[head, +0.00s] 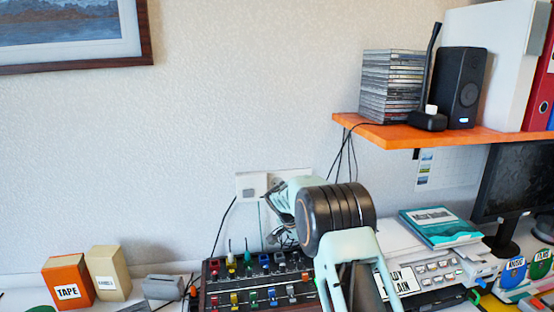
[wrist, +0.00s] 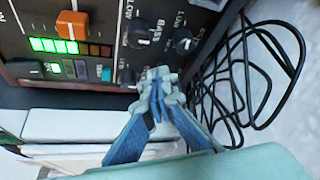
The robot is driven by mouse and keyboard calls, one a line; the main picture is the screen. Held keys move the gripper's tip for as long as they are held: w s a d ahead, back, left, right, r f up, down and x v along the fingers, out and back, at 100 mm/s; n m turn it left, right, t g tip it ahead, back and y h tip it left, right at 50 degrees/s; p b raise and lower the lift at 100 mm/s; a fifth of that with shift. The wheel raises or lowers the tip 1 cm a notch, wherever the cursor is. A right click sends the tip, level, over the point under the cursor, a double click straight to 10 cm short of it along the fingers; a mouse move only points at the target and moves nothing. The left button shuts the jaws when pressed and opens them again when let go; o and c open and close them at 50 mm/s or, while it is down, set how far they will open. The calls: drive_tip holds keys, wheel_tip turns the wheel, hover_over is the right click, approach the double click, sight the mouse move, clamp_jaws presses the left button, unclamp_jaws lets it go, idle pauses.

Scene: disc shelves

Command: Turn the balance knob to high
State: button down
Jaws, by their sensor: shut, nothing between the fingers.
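In the wrist view a dark control panel (wrist: 95,15) fills the upper left. I cannot tell which, if either, is the balance knob. My gripper (wrist: 158,78) is shut and empty, its fingertips below these knobs near the panel's lower edge. In the head view my arm hides the fingertips.
An orange slider (wrist: 72,24) and green lights (wrist: 55,45) are on the panel's left. Loose black cables (wrist: 245,75) lie at its right. In the head view an orange shelf (head: 395,132) juts from the wall. A mixer with coloured knobs (head: 238,281) stands left of my arm.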

drive_tip(key=shift+d+b, duration=0.2)
drive_tip(key=shift+b, duration=0.15)
drive_tip(key=shift+s+r, duration=0.1)
drive_tip(key=shift+a+r, duration=0.1)
drive_tip(key=shift+r, duration=0.05)
drive_tip(key=shift+s+a+r+p, duration=0.15)
drive_tip(key=shift+r+p, duration=0.55)
drive_tip(key=shift+r, duration=0.7)
drive_tip(key=shift+w+a+r+p, duration=0.15)
drive_tip(key=shift+r+p, duration=0.55)
drive_tip(key=shift+r, duration=0.7)
drive_tip(key=shift+s, duration=0.1)
drive_tip(key=r+p, duration=0.1)
drive_tip(key=p, duration=0.6)
drive_tip(key=shift+d+r, duration=0.15)
drive_tip(key=shift+r, duration=0.05)
drive_tip(key=shift+p, duration=1)
